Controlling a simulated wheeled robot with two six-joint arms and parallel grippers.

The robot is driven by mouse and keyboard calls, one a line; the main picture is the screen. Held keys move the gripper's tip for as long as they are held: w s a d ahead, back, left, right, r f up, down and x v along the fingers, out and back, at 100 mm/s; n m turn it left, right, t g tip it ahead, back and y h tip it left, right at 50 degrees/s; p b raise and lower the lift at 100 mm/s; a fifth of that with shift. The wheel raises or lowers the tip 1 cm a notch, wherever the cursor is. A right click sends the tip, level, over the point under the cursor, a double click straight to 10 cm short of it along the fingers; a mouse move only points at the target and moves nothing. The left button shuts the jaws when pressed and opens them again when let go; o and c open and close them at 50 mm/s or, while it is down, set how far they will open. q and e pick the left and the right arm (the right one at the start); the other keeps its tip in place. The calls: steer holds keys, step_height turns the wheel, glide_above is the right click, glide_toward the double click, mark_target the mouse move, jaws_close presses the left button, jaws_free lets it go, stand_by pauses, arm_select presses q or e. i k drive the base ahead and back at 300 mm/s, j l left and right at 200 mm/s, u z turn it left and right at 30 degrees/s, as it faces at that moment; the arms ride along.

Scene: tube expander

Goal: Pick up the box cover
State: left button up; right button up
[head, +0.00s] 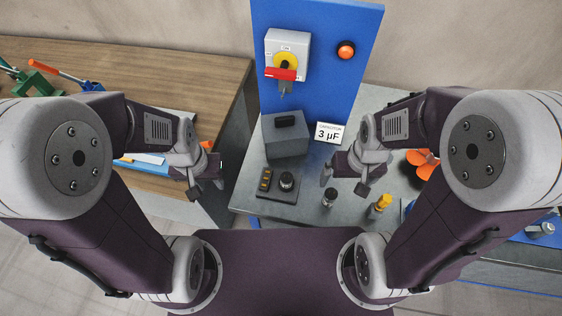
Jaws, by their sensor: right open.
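A dark grey box-shaped cover (286,141) with a black handle (285,121) on top stands on the grey bench, in front of the blue panel. What is under it is hidden. My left gripper (205,187) is to the left of the cover and nearer to me, apart from it, over the gap by the wooden table. Its jaw opening is too small to make out. My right gripper (352,187) is to the right of the cover and nearer to me, over the bench. It is open and holds nothing that I can see.
A blue panel (318,20) carries a red-handled switch (281,74) and an orange button (346,49). Small items (329,197) stand near my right gripper.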

mark_target(286, 135)
steer(key=j, duration=0.45)
steer(key=k+j, duration=0.15)
steer(key=j, duration=0.7)
steer(key=i, duration=0.4)
